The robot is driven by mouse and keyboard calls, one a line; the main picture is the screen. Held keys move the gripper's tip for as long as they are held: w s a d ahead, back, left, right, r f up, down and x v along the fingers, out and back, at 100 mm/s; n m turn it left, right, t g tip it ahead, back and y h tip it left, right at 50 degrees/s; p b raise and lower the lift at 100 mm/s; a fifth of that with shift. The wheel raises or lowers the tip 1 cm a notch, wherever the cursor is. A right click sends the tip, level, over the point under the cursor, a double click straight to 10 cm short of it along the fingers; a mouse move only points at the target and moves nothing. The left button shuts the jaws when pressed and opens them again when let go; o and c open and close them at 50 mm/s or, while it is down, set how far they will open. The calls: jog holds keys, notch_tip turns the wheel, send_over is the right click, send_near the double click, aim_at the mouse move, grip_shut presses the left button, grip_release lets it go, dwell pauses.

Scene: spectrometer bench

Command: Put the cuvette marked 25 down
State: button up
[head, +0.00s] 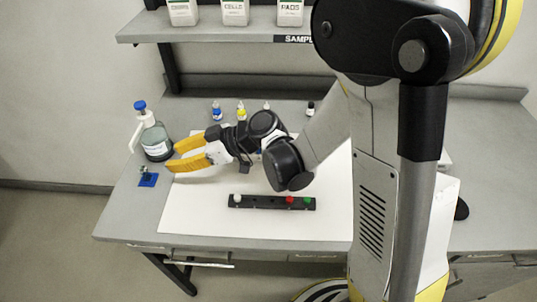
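My gripper (172,157) has two yellow fingers spread apart, pointing left over the left part of the bench. I see nothing between them. A small blue pad (153,182) lies on the bench left of and below the fingertips, apart from them. A small dark upright item (145,172) stands on it; it is too small to tell whether it is a cuvette. A black rack (262,203) on the white mat holds items with a white top (237,198), a red top (290,200) and a green top (307,200). No mark 25 is readable anywhere.
A wash bottle (154,139) with a blue cap stands close behind the fingertips. Several small bottles, one with a yellow top (241,112), stand at the back. A shelf (205,32) with white containers hangs above. The white mat (200,215) is clear at front left.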

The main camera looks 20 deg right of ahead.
jog(key=s+d+r+m+h, duration=0.2)
jog(key=s+d+m+h, duration=0.2)
jog(key=d, duration=0.4)
jog(key=s+d+r+m+t+h, duration=0.1)
jog(key=s+d+r+m+h, duration=0.1)
jog(key=s+d+m+h, duration=0.2)
jog(key=s+d+r+m+h, duration=0.2)
jog(key=s+d+m+h, duration=0.2)
jog(key=s+d, duration=0.3)
jog(key=d+m, duration=0.1)
jog(key=d, duration=0.3)
jog(key=shift+s+d+r+t, duration=0.2)
jog(key=shift+s+d+t, duration=0.2)
dwell(0.5)
